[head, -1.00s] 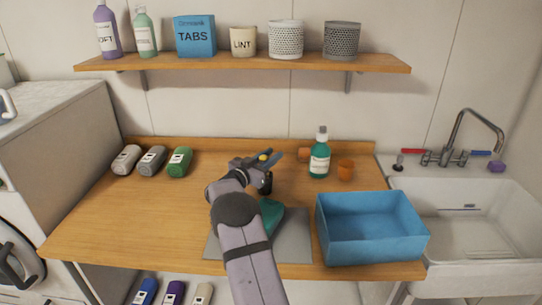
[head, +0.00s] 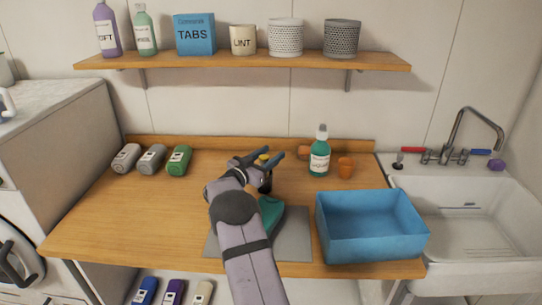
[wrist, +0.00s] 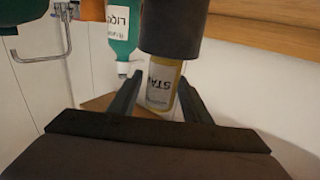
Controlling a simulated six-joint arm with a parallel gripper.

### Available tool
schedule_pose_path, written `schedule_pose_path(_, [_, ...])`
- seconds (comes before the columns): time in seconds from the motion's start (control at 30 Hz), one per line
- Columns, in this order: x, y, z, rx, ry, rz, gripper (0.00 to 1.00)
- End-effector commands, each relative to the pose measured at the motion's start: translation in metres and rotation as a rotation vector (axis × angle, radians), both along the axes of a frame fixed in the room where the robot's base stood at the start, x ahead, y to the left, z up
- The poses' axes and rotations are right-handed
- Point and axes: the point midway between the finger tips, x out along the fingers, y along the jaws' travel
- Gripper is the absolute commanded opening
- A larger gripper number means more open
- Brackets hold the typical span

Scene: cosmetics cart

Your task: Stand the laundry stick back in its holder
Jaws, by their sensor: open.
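The laundry stick (wrist: 161,86) is yellow with a pale label, upside down in the wrist view. It stands between the two fingers of my gripper (wrist: 160,92), with gaps on both sides. Its lower part goes into or behind a dark round cup (wrist: 174,28), which looks like the holder; how deep it sits is hidden. In the head view the stick's yellow top (head: 263,157) shows between the open fingers of my gripper (head: 261,155), and the dark cup (head: 265,181) shows below, partly covered by my wrist. The stick looks about upright.
A teal bottle (head: 319,158) and an orange cup (head: 346,168) stand to the right, near another orange piece (head: 304,153). A blue bin (head: 370,249) is at front right. A teal object (head: 270,215) lies on a grey mat (head: 293,244). Several small bottles (head: 152,159) lie at left.

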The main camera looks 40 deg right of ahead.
Motion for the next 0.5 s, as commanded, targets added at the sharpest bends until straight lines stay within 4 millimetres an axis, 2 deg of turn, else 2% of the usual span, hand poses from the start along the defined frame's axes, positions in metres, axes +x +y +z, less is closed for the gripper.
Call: schedule_pose_path(0.5, [-0.015, 0.084, -0.003, 0.001, 0.0, 0.004, 0.44])
